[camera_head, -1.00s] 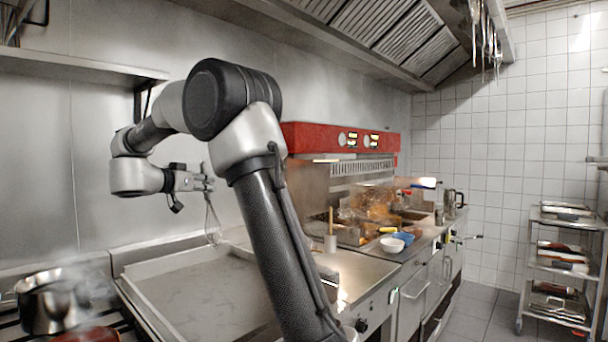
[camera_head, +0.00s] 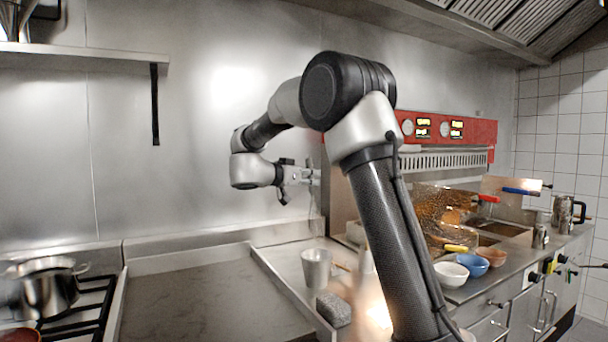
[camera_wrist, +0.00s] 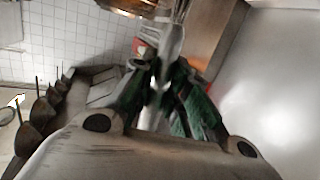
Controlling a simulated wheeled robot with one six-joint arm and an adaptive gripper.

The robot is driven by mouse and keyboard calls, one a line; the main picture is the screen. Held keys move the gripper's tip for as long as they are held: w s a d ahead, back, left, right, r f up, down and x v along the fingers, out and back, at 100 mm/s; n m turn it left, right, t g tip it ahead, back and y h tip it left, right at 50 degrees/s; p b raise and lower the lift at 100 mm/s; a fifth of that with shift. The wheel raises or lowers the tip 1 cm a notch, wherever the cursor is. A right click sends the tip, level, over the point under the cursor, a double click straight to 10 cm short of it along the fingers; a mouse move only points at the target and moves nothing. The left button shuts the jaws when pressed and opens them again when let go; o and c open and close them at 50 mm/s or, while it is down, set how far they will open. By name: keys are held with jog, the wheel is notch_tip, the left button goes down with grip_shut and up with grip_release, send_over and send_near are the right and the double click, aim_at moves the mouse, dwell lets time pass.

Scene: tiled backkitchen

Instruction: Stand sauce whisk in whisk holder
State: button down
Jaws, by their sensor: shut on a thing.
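My gripper (camera_head: 312,176) is raised in front of the steel back wall in the head view, above the counter. In the wrist view its green-lined fingers (camera_wrist: 163,70) are shut on the grey handle of the sauce whisk (camera_wrist: 171,42). The whisk's wire end points away from the gripper at the top of that view and is partly cut off. In the head view the whisk cannot be made out clearly. A grey metal cup (camera_head: 316,270), perhaps the whisk holder, stands upright on the counter, below my gripper and apart from it.
A dark grey block (camera_head: 334,310) sits in front of the cup. A wide griddle (camera_head: 190,300) lies to the left, with a steel pot (camera_head: 48,290) on the stove beyond it. White (camera_head: 451,274) and blue (camera_head: 472,264) bowls stand right of my arm.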

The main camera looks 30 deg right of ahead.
jog(key=shift+d+f, duration=0.15)
jog(key=shift+f, duration=6.3)
jog(key=c, duration=1.3)
grip_release()
send_near(310, 218)
jog(key=shift+v, duration=1.1)
